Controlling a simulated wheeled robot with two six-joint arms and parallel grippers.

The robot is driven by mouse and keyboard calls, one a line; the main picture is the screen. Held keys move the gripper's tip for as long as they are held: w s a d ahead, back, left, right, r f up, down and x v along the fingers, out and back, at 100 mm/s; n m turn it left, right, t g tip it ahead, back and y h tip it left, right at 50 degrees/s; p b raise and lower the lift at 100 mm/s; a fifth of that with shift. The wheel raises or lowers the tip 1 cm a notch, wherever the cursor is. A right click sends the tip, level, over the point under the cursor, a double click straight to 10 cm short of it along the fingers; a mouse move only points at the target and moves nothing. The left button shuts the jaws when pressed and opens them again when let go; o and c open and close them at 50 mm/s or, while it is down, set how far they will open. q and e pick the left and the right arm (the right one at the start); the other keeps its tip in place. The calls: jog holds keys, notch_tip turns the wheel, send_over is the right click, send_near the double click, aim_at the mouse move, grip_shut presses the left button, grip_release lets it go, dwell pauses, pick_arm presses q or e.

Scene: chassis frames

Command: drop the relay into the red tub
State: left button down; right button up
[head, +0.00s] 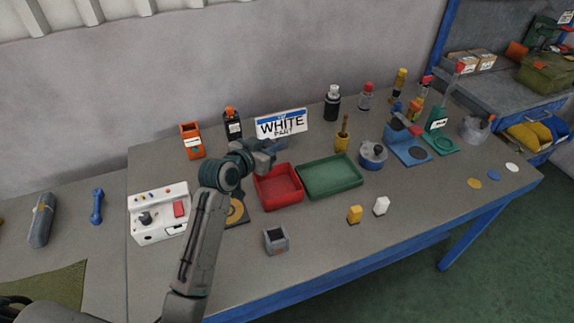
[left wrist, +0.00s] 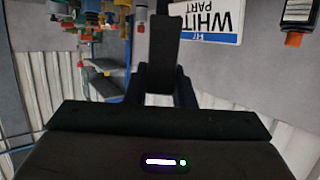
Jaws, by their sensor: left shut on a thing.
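The red tub (head: 279,188) stands open and empty on the grey workbench, left of a green tray. My left gripper (head: 277,149) is above the tub's back edge, apart from it. In the left wrist view the gripper (left wrist: 164,88) is shut on a dark upright block, which I take for the relay (left wrist: 165,45). In the head view the relay is too small and dark to make out against the gripper. My right gripper is not in view.
The green tray (head: 331,176) adjoins the tub on the right. A white control box (head: 158,213) stands left. A sign (head: 281,123) and bottles stand behind.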

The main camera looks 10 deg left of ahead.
pick_arm(q)
jog(key=shift+w+r, duration=0.4)
jog(key=shift+w+f, duration=0.15)
notch_tip(320, 180, down, 6)
jog(key=b, duration=0.5)
jog(key=shift+d+b, duration=0.1)
jog(key=shift+b, duration=0.3)
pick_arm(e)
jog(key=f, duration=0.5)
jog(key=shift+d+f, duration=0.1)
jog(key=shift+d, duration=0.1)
pick_arm(q)
jog(key=c, duration=1.1)
grip_release()
jog(key=shift+c, duration=0.2)
